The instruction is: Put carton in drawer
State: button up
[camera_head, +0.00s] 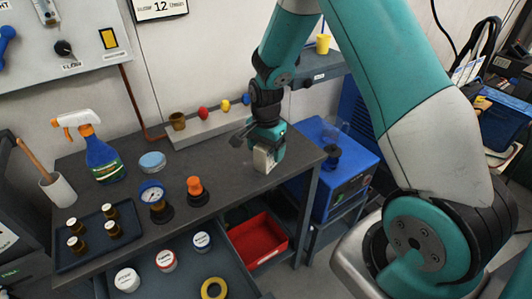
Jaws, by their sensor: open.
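A small pale carton (263,160) stands on the dark workbench (225,160) near its right end. My gripper (266,152) reaches down from above right at the carton and partly covers its top and right side. The jaws are open; I cannot tell whether they touch it. An open grey drawer (237,284) sticks out below the bench's front edge. It holds several round tins, including a red-banded one (165,261), and a yellow tape roll (214,288).
A red bin (258,240) sits beneath the bench, right of the drawer. A gauge (153,197), an orange-topped object (196,187), a tray of small jars (85,258) and a spray bottle (100,155) occupy the bench's left. A blue machine (340,170) stands at right.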

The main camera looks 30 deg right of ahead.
jog(key=shift+f, duration=0.35)
jog(key=c, duration=1.2)
jog(key=shift+o, duration=0.2)
jog(key=shift+r, duration=0.1)
